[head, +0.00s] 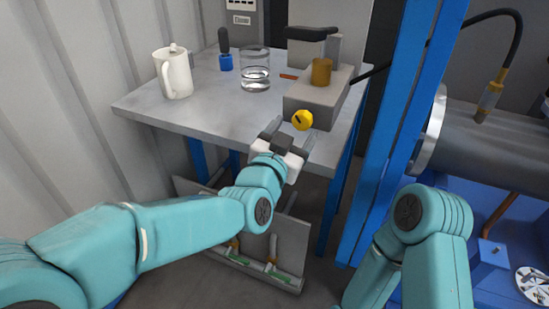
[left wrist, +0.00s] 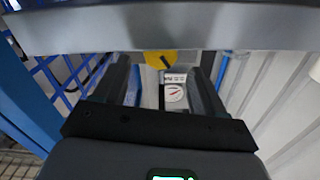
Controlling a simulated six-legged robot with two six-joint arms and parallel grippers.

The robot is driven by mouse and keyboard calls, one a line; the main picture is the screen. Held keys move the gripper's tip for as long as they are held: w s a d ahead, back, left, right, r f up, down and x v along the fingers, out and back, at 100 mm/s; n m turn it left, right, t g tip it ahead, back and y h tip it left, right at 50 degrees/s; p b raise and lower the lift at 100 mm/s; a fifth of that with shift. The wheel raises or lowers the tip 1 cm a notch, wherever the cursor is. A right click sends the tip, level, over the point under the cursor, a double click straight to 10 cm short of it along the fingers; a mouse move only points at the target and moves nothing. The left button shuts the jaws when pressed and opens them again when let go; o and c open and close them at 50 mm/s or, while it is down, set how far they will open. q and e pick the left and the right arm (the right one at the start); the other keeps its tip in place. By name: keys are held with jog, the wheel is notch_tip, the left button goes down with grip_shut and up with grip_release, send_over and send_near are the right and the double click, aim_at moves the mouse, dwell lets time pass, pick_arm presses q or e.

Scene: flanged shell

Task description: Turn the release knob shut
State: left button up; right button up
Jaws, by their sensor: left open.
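The yellow round release knob (head: 303,120) sits on the front face of a grey box (head: 318,95) on the table. A dark mark crosses the knob's face at a slant. My left gripper (head: 291,136) is open just in front of the knob, at the table's front edge. In the left wrist view the knob (left wrist: 160,60) shows beyond the fingertips, between the two fingers (left wrist: 163,70), which seem apart from it. Part of it is cut off by the grey edge above. My right gripper is out of view; only a bent link of my right arm shows.
The grey table (head: 215,110) carries a white jug (head: 177,75), a glass beaker (head: 255,70), a blue-based tool (head: 225,58) and a brass cylinder (head: 321,71) on the box. A blue post (head: 398,140) stands to the right.

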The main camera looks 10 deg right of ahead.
pick_arm(q)
jog(key=v, duration=1.1)
jog(key=shift+s+a+p, duration=0.2)
jog(key=shift+s+p, duration=0.05)
jog(key=shift+p, duration=0.05)
